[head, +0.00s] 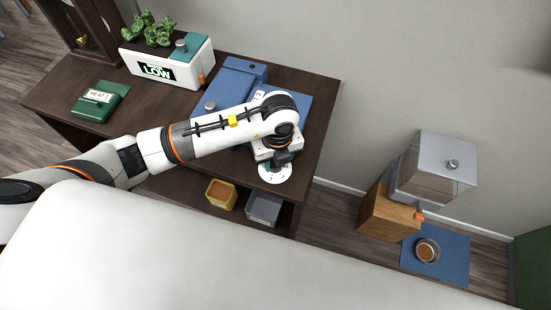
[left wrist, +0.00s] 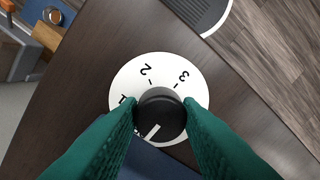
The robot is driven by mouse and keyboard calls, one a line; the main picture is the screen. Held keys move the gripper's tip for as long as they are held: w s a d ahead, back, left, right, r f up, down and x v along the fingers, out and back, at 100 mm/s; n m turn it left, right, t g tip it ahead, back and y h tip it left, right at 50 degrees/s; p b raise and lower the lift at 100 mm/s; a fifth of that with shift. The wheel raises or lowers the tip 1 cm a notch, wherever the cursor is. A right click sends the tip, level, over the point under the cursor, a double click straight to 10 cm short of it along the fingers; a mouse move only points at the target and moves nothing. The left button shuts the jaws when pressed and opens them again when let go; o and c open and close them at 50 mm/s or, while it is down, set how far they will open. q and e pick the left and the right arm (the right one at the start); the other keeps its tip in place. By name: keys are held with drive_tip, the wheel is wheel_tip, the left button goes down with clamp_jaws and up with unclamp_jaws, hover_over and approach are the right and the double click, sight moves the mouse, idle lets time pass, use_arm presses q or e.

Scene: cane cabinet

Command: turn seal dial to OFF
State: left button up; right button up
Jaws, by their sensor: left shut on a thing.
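The seal dial is a black round knob (left wrist: 161,116) with a white pointer line, on a white disc (left wrist: 128,82) marked 1, 2 and 3. In the left wrist view the pointer aims down and left, below the 1; any mark there is mostly hidden. The teal fingers of my left gripper (left wrist: 160,104) press on both sides of the knob and are shut on it. In the head view the disc (head: 270,175) lies at the cabinet's front right, under my left gripper (head: 279,161), which hides the knob. My right gripper is not in view.
The dark cabinet top (head: 50,95) holds a blue unit (head: 232,80), a white box marked LOW (head: 150,70) and a green HEAT block (head: 100,101). Yellow (head: 221,194) and grey bins (head: 264,209) stand below. A wooden stand (head: 385,217) is at right.

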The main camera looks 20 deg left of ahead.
use_arm(q)
drive_tip(key=shift+w+r, duration=0.1)
idle(0.3)
drive_tip(key=o, duration=0.7)
wheel_tip(320, 180, up, 12)
drive_tip(key=shift+d+b, duration=0.15)
drive_tip(key=shift+b, duration=0.35)
